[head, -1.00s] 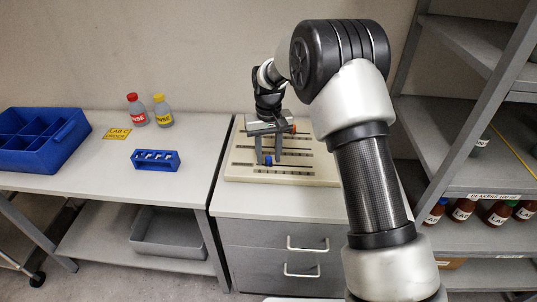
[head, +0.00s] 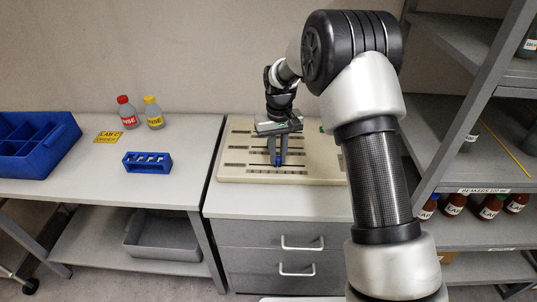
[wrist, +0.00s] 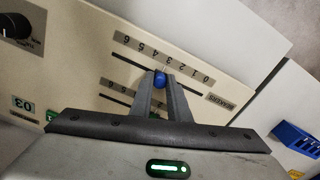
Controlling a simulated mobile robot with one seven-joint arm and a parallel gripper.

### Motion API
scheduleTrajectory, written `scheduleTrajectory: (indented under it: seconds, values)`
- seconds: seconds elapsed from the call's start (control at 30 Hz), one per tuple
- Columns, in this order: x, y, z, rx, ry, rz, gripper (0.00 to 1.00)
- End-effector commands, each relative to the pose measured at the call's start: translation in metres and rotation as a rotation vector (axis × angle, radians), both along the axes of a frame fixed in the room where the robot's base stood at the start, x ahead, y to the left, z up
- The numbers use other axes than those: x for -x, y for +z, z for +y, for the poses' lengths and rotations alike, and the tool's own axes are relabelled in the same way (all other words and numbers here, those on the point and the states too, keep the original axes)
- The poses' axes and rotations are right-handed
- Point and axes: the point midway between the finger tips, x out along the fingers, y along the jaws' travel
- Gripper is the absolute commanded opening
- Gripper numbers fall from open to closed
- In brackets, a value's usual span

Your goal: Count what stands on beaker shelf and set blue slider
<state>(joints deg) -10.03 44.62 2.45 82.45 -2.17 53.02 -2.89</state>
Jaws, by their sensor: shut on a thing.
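The pale control panel (head: 232,170) with several slots lies on the drawer cabinet. My gripper (head: 278,158) is shut on the blue slider (wrist: 160,79); the slider's knob also shows in the head view (head: 278,161). In the wrist view the knob sits in the slot labelled BEAKERS (wrist: 221,102), near the 3 on a 0 to 6 scale. The beaker shelf (head: 515,189) has a "BEAKERS 100 ml" label on its edge. A vessel (head: 470,138) shows behind the rack's upright at its level; much of that shelf is hidden or outside the view.
Several brown bottles (head: 455,205) stand below the beaker label. A dark knob (wrist: 14,25) is on the panel. On the left bench are a blue bin (head: 35,150), a blue rack (head: 148,162), and red-capped (head: 127,113) and yellow-capped bottles (head: 154,113).

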Motion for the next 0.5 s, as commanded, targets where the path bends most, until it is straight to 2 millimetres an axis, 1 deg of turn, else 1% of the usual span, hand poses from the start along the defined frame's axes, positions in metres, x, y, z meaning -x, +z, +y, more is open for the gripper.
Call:
scheduleTrajectory:
  seconds: [0.17, 0.2, 0.27, 0.3, 0.5]
  values:
    - [-0.0007, 0.001, 0.0009, -0.001, 0.001, -0.002, 0.0]
    - [-0.0007, 0.001, 0.0009, -0.001, 0.001, -0.002, 0.22]
    - [-0.0006, 0.001, 0.001, -0.001, 0.001, -0.002, 0.32]
    - [-0.0006, 0.0009, 0.001, -0.001, 0.001, -0.002, 0.35]
    - [-0.0004, 0.0005, 0.0012, 0.0, 0.001, -0.001, 0.35]
